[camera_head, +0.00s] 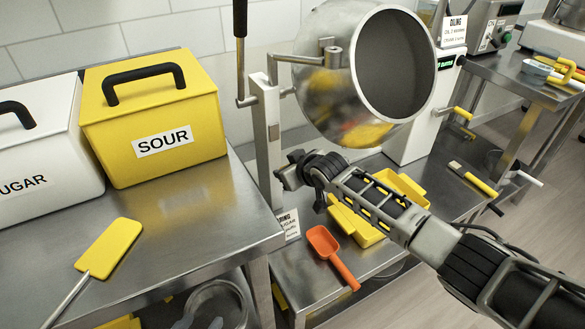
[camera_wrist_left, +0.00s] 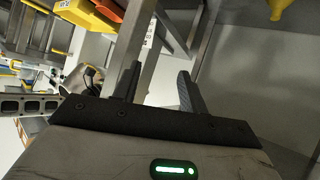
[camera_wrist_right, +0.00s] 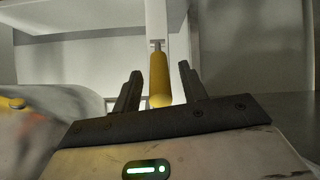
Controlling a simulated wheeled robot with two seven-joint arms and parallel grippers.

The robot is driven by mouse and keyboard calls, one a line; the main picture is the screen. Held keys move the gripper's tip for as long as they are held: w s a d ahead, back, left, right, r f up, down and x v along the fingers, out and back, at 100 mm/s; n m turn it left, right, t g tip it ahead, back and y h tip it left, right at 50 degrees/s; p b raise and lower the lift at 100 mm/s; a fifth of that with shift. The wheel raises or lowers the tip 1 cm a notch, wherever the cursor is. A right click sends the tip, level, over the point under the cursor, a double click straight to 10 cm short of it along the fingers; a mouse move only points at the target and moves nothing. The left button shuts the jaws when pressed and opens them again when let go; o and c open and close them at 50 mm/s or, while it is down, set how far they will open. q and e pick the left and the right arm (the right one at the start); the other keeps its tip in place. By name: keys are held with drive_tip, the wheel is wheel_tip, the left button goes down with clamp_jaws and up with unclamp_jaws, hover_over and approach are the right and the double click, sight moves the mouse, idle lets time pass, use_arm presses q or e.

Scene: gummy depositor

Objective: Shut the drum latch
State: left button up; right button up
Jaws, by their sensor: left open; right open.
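The round steel drum (camera_head: 345,70) hangs tilted, its dark mouth facing right. A metal bracket (camera_head: 330,52) sits on its near side, joined to a bent bar; I cannot tell which part is the latch.
A yellow SOUR bin (camera_head: 150,110) and a white SUGAR bin (camera_head: 45,140) stand on the left table. A yellow spatula (camera_head: 110,247) lies in front.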

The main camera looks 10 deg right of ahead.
drive_tip(key=p+v, duration=0.3)
drive_tip(key=v, duration=1.2)
drive_tip(key=shift+s+r, duration=0.2)
drive_tip(key=shift+s, duration=0.15)
drive_tip(key=shift+d, duration=0.1)
